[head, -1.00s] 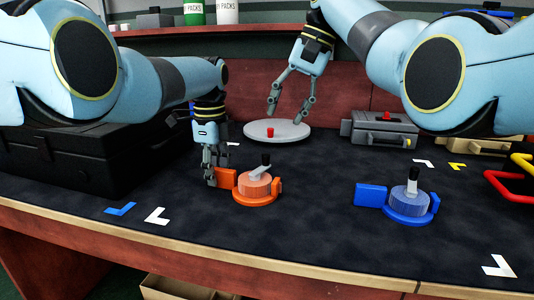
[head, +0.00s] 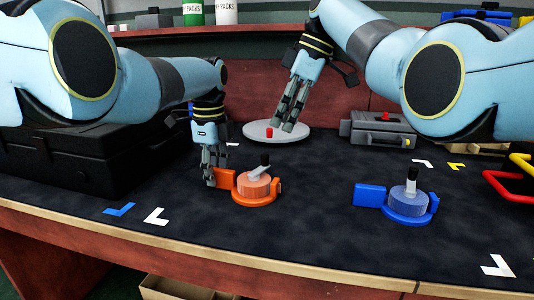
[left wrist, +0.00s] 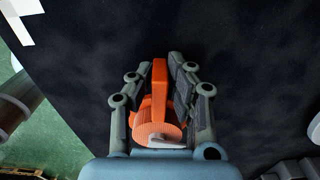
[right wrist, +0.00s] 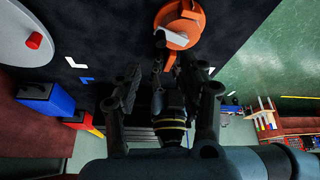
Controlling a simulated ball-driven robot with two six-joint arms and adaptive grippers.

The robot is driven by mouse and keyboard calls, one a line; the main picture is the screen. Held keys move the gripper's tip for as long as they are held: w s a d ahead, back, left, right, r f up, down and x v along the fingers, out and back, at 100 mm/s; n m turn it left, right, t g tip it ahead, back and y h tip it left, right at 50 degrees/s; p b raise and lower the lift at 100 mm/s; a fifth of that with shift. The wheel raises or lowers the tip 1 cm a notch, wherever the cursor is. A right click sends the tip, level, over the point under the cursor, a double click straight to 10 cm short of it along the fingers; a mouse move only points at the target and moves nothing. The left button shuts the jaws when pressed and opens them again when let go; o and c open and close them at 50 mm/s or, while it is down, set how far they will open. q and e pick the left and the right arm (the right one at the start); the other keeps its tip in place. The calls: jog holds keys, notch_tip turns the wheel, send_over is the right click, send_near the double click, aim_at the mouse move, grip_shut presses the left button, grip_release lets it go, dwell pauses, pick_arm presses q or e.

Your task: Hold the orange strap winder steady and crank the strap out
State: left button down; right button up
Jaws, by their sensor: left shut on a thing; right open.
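The orange strap winder (head: 255,190) stands on the dark mat near the front, with a crank handle with a black knob (head: 265,160) on top. My left gripper (head: 210,181) is shut on the winder's orange tab at its left side; the left wrist view shows the tab (left wrist: 159,85) between the fingers (left wrist: 158,80). My right gripper (head: 283,128) is open and empty, in the air in front of the round grey disc, above and behind the winder. The winder also shows at the top of the right wrist view (right wrist: 185,22), beyond the open fingers (right wrist: 157,85).
A blue winder (head: 407,205) stands to the right. The grey disc (head: 296,132) with a red peg (head: 269,132) lies behind. A black case (head: 75,160) is at left, a grey case (head: 378,132) at back right, and red and yellow handles at far right. The mat between the winders is clear.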

aim_at(266, 155)
jog(key=x, duration=0.9)
jog(key=shift+a+f, duration=0.15)
jog(key=shift+f, duration=0.1)
grip_shut()
